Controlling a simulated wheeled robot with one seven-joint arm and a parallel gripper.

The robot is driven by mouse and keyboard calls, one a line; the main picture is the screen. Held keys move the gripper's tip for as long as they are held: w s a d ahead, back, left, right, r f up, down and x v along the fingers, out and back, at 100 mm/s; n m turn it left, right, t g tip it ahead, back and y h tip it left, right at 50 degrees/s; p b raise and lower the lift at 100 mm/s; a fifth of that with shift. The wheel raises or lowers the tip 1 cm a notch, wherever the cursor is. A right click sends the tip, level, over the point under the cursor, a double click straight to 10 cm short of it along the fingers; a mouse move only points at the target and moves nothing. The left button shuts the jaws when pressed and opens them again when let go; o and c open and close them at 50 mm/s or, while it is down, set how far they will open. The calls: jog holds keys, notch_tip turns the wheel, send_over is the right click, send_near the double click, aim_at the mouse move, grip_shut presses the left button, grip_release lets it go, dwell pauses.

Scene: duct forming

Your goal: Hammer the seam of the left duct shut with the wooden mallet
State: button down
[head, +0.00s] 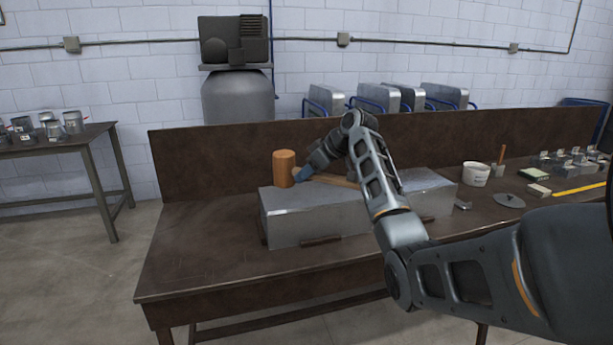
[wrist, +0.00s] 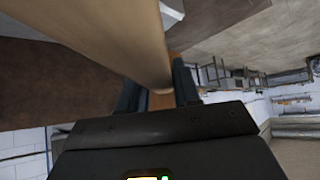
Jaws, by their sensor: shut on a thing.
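The wooden mallet (head: 284,168) has an orange-brown cylindrical head and a light wooden handle. My gripper (head: 304,174) is shut on the mallet's handle, close beside the head. In the wrist view the handle (wrist: 110,38) runs between the two dark fingers of my gripper (wrist: 160,95). The mallet's head is upright over the far left part of the duct (head: 300,226), a long grey metal box lying on the bench. I cannot tell whether the head touches the duct. The seam is too small to make out, and my arm hides part of the duct's right side.
The brown bench (head: 200,260) has a raised back panel and free room at its left. A white tub (head: 475,174), a round dark plate (head: 508,201), a yellow ruler (head: 580,190) and several small metal parts lie at the right. A side table (head: 60,147) stands at the left.

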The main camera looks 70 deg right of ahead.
notch_tip(320, 180, down, 9)
jog(key=b, duration=0.5)
notch_tip(320, 180, up, 9)
jog(key=p, duration=0.7)
jog(key=shift+f, duration=0.15)
jog(key=shift+d, duration=0.1)
jog(key=s+d+b, duration=0.1)
jog(key=s+d, duration=0.6)
jog(key=s, duration=0.2)
jog(key=shift+d, duration=0.2)
jog(key=shift+f, duration=0.1)
